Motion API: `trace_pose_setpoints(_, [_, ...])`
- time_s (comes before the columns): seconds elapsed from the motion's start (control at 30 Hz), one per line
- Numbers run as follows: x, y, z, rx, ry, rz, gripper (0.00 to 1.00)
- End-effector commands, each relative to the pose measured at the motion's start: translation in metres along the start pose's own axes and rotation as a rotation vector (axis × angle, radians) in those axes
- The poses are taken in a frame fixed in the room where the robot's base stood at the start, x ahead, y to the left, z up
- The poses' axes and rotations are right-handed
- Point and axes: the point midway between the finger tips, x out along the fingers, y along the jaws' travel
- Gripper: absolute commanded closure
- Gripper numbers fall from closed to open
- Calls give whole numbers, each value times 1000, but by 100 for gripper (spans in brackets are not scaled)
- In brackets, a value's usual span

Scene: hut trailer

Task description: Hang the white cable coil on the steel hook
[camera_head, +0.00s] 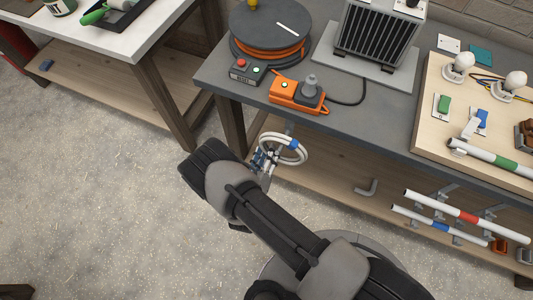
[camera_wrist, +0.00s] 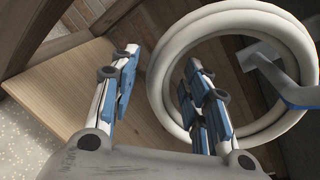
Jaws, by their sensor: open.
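In the wrist view the coil (camera_wrist: 221,18) fills the upper right. The grey steel hook (camera_wrist: 297,94) reaches across the coil's opening there; its stem (camera_head: 289,128) shows just above the coil in the head view. I cannot tell whether the coil's weight rests on it. My gripper (camera_head: 263,157) is open at the coil's left side. In the wrist view its fingers (camera_wrist: 161,62) stand apart, the right one overlapping the opening, the coil's left rim between them.
The bench (camera_head: 222,75) carries a cable reel (camera_head: 266,28), an orange socket block (camera_head: 297,95), a heater (camera_head: 375,38) and a wooden board (camera_head: 425,130). Another grey bracket (camera_head: 367,188) and racked tubes (camera_head: 440,205) are at the right. Floor at left is clear.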

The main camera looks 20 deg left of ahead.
Motion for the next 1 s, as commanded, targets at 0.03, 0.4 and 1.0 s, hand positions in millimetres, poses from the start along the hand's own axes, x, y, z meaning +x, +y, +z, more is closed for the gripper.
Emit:
trace_pose_setpoints(0.03, [0,0,0,0,0,-1,56])
trace_pose_setpoints(0.4, [-12,1,1,-3,-2,3,56])
trace_pose_setpoints(1.0, [-114,1,1,0,-3,1,56])
